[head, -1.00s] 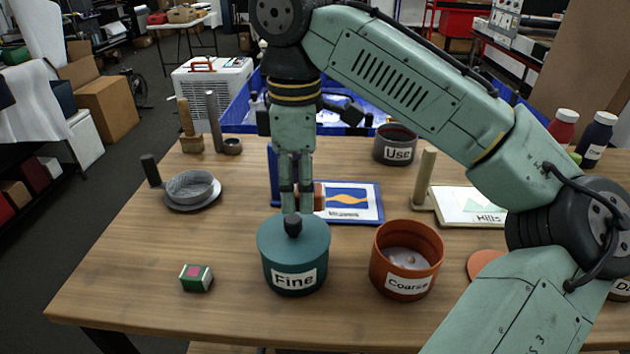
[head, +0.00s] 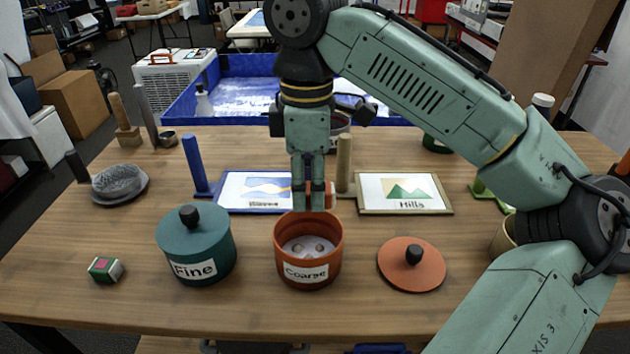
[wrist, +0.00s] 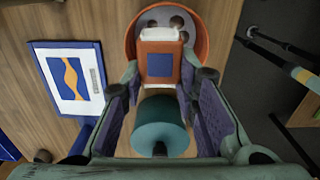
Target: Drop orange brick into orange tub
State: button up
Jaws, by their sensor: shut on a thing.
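The orange brick (head: 330,191) is between the fingers of my gripper (head: 314,203), mostly hidden by them in the head view. In the wrist view the brick (wrist: 142,63) shows orange sides, a blue square and a whitish end, with my fingers (wrist: 160,85) on either side. The orange tub (head: 310,271), labelled "Coarse", stands open on the table with pale material and a few round lumps inside. In the head view my fingertips are just above its back rim. In the wrist view the tub (wrist: 206,45) lies beyond the brick, which overlaps its opening.
A lidded teal tub (head: 198,248), labelled "Fine", stands left of the orange tub. An orange lid (head: 412,272) lies to its right. The blue-framed picture (head: 240,190) and Hills picture (head: 405,188) lie behind. A small green-and-white block (head: 105,269) is at left.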

aim_at(307, 188)
jog(key=shift+f, duration=0.55)
notch_tip(307, 188, down, 5)
jog(key=b, duration=0.4)
jog(key=shift+b, duration=0.3)
jog(key=shift+r, duration=0.1)
jog(key=o, duration=1)
notch_tip(307, 188, up, 12)
